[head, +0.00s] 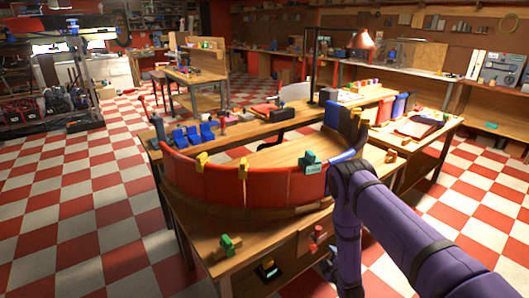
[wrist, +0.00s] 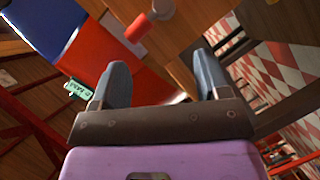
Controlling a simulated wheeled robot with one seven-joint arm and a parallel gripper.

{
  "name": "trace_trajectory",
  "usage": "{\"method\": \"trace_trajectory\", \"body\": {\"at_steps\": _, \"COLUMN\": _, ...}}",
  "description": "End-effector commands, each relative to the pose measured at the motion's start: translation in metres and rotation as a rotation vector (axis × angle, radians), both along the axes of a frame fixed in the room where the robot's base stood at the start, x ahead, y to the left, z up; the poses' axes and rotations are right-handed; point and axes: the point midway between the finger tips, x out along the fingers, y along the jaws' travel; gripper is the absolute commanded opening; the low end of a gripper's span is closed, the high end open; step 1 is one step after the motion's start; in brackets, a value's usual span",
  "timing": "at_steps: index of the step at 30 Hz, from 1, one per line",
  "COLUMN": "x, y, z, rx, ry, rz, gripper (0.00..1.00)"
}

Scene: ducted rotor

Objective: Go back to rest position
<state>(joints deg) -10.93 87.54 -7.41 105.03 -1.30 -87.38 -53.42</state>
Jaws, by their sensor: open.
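My gripper (wrist: 160,62) is open in the wrist view, its two grey-blue fingers apart with nothing between them. In the head view my purple arm comes in from the right and bends down beside the front table; the gripper end is low there and mostly hidden. The curved red ring wall (head: 225,183) of the ducted rotor stands on the wooden table, with yellow clamps (head: 201,161) and a green clamp (head: 310,159) on its rim. In the wrist view, red and blue panels (wrist: 95,55) and a green labelled piece (wrist: 78,89) lie beyond the left finger.
A red-ended knob (wrist: 137,29) is ahead of the fingers in the wrist view. A green-and-yellow clamp (head: 230,244) and a red one (head: 318,235) are at the table's front. Another table (head: 432,143) stands right. Checkered floor (head: 80,190) is open at left.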

Motion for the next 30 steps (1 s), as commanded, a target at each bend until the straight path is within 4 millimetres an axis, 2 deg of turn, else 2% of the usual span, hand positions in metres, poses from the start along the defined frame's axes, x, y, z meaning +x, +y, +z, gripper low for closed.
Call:
{"method": "trace_trajectory", "body": {"at_steps": 1, "x": 0.014, "y": 0.000, "z": 0.020, "rx": 0.015, "ry": 0.010, "rz": -0.016, "gripper": 0.69}}
{"method": "trace_trajectory", "body": {"at_steps": 6, "x": 0.048, "y": -0.001, "z": 0.078, "rx": 0.069, "ry": 0.071, "rz": -0.069, "gripper": 0.69}}
{"method": "trace_trajectory", "body": {"at_steps": 15, "x": 0.082, "y": -0.006, "z": 0.184, "rx": 0.174, "ry": 0.175, "rz": -0.162, "gripper": 0.69}}
{"method": "trace_trajectory", "body": {"at_steps": 22, "x": 0.087, "y": -0.011, "z": 0.267, "rx": 0.256, "ry": 0.254, "rz": -0.231, "gripper": 0.69}}
{"method": "trace_trajectory", "body": {"at_steps": 30, "x": 0.069, "y": -0.020, "z": 0.361, "rx": 0.352, "ry": 0.344, "rz": -0.310, "gripper": 0.69}}
